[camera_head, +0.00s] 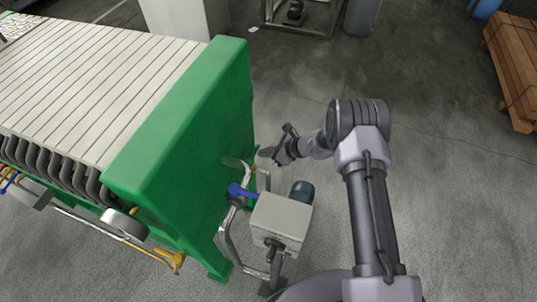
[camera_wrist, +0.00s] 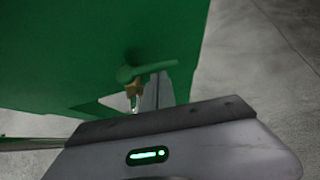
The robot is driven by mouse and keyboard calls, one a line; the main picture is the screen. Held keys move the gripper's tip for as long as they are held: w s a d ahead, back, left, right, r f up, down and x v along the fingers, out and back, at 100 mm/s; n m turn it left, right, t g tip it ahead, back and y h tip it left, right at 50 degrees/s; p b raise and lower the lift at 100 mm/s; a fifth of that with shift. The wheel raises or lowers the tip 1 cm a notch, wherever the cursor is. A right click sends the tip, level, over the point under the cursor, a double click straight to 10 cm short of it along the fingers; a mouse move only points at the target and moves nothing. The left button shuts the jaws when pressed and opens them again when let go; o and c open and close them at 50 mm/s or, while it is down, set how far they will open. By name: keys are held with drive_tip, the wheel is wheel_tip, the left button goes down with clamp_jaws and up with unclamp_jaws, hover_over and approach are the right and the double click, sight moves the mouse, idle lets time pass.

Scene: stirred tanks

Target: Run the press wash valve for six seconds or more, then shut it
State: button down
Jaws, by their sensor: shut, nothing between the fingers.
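A valve with a green lever (camera_wrist: 148,70) and a brass body (camera_wrist: 133,88) sits by the green press end plate (camera_wrist: 60,50) in the wrist view. The lever lies roughly crosswise there, tilted slightly. In the head view a pale green lever (camera_head: 234,162) shows at the plate's lower right side. No label is readable, so I cannot confirm it is the wash valve, and no water flow is visible. My gripper (camera_head: 266,153) is shut and empty, just right of this lever. In the wrist view its fingers (camera_wrist: 157,92) reach up close to the lever; contact cannot be told.
A blue-handled valve (camera_head: 240,190) and bent pipes stand below, beside a grey box unit (camera_head: 280,220) with a dark motor (camera_head: 302,192). Open floor lies to the right; a wooden stack (camera_head: 515,70) stands far right.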

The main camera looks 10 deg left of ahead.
drive_tip(key=shift+w+a+r+b, duration=0.25)
drive_tip(key=shift+w+a+b, duration=0.1)
drive_tip(key=shift+a, duration=0.15)
drive_tip(key=s+d+r+p, duration=0.2)
drive_tip(key=s+d+r, duration=0.1)
drive_tip(key=d, duration=0.4)
drive_tip(key=s+d+r+p, duration=0.3)
drive_tip(key=d+r, duration=0.1)
drive_tip(key=d, duration=0.4)
drive_tip(key=shift+s+r, duration=0.15)
drive_tip(key=shift+s, duration=0.25)
